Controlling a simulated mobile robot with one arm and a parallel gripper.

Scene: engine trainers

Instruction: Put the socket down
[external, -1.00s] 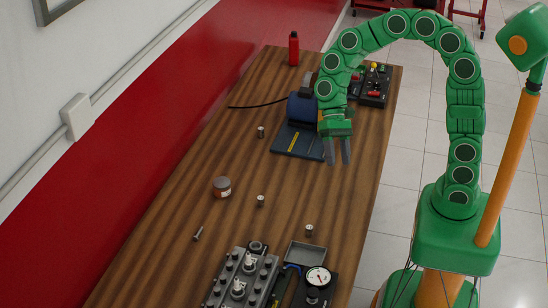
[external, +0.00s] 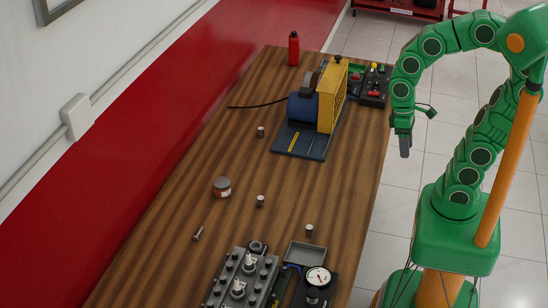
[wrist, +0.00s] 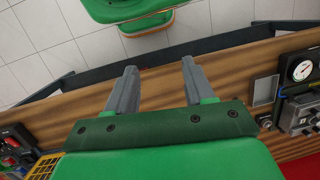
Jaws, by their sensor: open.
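Several small silver cylinders that look like sockets stand apart on the wooden bench (external: 170,240): one near the blue machine (external: 261,132), one in the middle (external: 260,201), and one by the grey tray (external: 309,230). I cannot tell which is the task's socket. My gripper (external: 404,147) hangs beyond the bench's right edge in the external view. In the wrist view my gripper (wrist: 158,66) has its two fingers spread, with nothing between them.
A blue and yellow grinder-like machine (external: 333,95) stands toward the far end, beside a dark control box (external: 374,85). An engine block (external: 240,280), grey tray (external: 306,253) and gauge (external: 318,278) fill the near end.

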